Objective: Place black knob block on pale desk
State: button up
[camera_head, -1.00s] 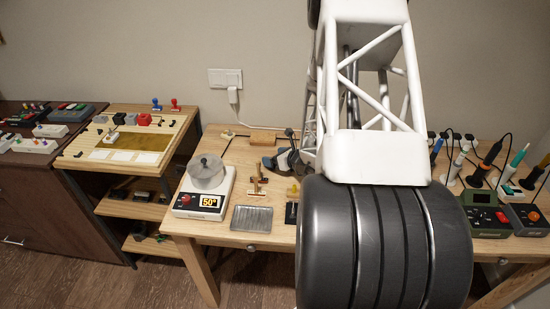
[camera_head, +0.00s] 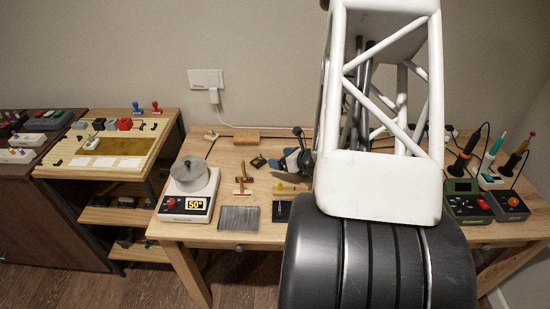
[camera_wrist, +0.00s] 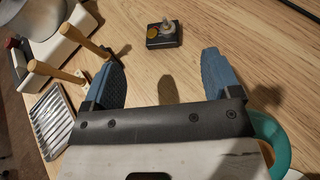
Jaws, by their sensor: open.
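A small black knob block (camera_head: 258,162) sits on the pale wooden desk (camera_head: 229,160), left of my gripper (camera_head: 295,163). In the wrist view the black knob block (camera_wrist: 161,38) rests upright on the bare desk top (camera_wrist: 215,25), with a pale knob and a yellow disc on top. It lies beyond the two blue fingertips, and touches neither. My gripper (camera_wrist: 160,70) is open, with bare desk between its fingers. In the head view my arm hides the middle of the desk and part of my gripper.
A hot plate with a pot (camera_head: 190,190), a ridged metal tray (camera_head: 239,218) and wooden-handled tools (camera_wrist: 62,60) lie to the left. A black stand with yellow knobs (camera_head: 282,208) is in front. A teal ring-like thing (camera_wrist: 270,145) is close to my gripper's right side.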

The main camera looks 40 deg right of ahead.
jog(key=shift+s+r, duration=0.15)
jog(key=shift+s, duration=0.3)
dwell(0.6)
jog(key=shift+w+a+r, duration=0.2)
jog(key=shift+a+r, duration=0.1)
jog(key=a+r+n+g+y, duration=0.2)
jog(key=a+r+n+g, duration=0.1)
jog(key=a+r+n, duration=0.4)
jog(key=a+r+n+g+y, duration=0.2)
jog(key=a+r+n, duration=0.15)
jog(key=a, duration=0.65)
jog(key=a+r+n+g+y, duration=0.1)
jog(key=a+r+n+g, duration=0.2)
jog(key=a+r+n, duration=0.4)
jog(key=s+a+r+n+g+h, duration=0.1)
jog(key=s+a+r+n+h, duration=0.3)
jog(key=s+a+n, duration=0.3)
jog(key=s+a+r+n+g+h, duration=0.1)
jog(key=s+a+r+n+h, duration=0.2)
jog(key=s+a+r+n, duration=0.4)
jog(key=s+n, duration=0.3)
jog(key=s, duration=0.1)
jog(key=shift+s+g+h, duration=0.25)
jog(key=shift+g+h, duration=0.15)
